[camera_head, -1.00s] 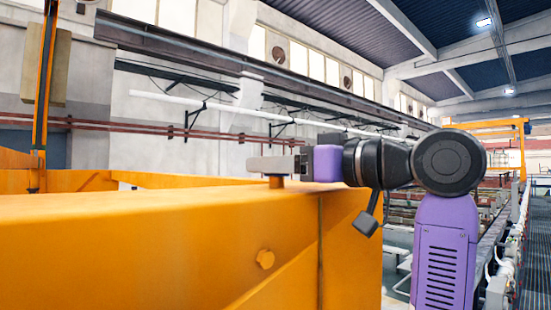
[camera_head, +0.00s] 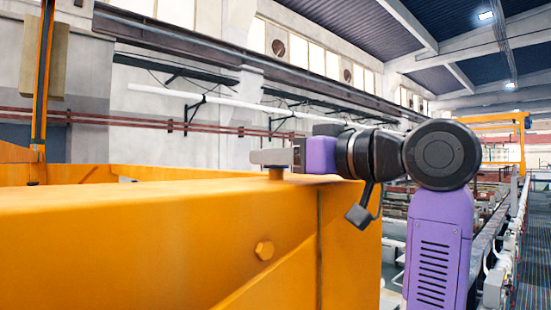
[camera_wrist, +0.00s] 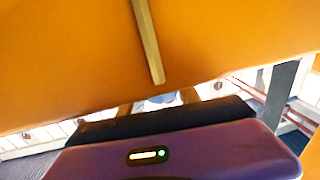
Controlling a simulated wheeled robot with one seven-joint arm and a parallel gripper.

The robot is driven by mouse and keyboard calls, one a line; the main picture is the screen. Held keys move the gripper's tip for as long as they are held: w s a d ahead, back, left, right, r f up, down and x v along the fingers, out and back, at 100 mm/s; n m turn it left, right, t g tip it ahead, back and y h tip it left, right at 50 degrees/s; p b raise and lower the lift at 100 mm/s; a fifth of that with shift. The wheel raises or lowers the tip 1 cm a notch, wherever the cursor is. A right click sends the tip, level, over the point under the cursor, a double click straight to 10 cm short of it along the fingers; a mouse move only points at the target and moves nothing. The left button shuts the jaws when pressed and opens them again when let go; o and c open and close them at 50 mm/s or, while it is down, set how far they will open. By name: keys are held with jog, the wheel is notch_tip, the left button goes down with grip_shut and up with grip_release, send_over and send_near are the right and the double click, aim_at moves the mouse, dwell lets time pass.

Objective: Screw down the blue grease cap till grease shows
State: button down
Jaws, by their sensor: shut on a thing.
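My gripper (camera_head: 272,158) is level at the top edge of the big orange beam, its grey fingers closed around the top of a short upright stub (camera_head: 277,174). The blue grease cap is hidden by the fingers in the head view. In the wrist view, my gripper's fingers (camera_wrist: 158,102) show just past the dark edge of my wrist. A small pale bluish patch (camera_wrist: 160,100) lies between them; it may be the cap, but it is blurred. No grease can be made out.
Long machine rows (camera_head: 395,210) and a walkway (camera_head: 530,250) run back at the right.

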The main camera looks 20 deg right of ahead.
aim_at(283, 184)
jog(key=m+h, duration=0.2)
jog(key=h, duration=0.1)
jog(key=m+t+h, duration=0.1)
jog(key=m+h, duration=0.1)
jog(key=h, duration=0.2)
jog(key=shift+a+m+t, duration=0.1)
jog(key=shift+m+t, duration=0.2)
jog(key=shift+m+h+b, duration=0.35)
jog(key=shift+m+h, duration=1.45)
jog(key=shift+h, duration=1)
jog(key=shift+g, duration=0.4)
jog(key=c, duration=0.9)
grip_release()
jog(key=shift+o, duration=0.2)
jog(key=shift+s, duration=0.15)
jog(key=b+v, duration=0.2)
jog(key=v, duration=0.5)
jog(key=shift+s, duration=0.25)
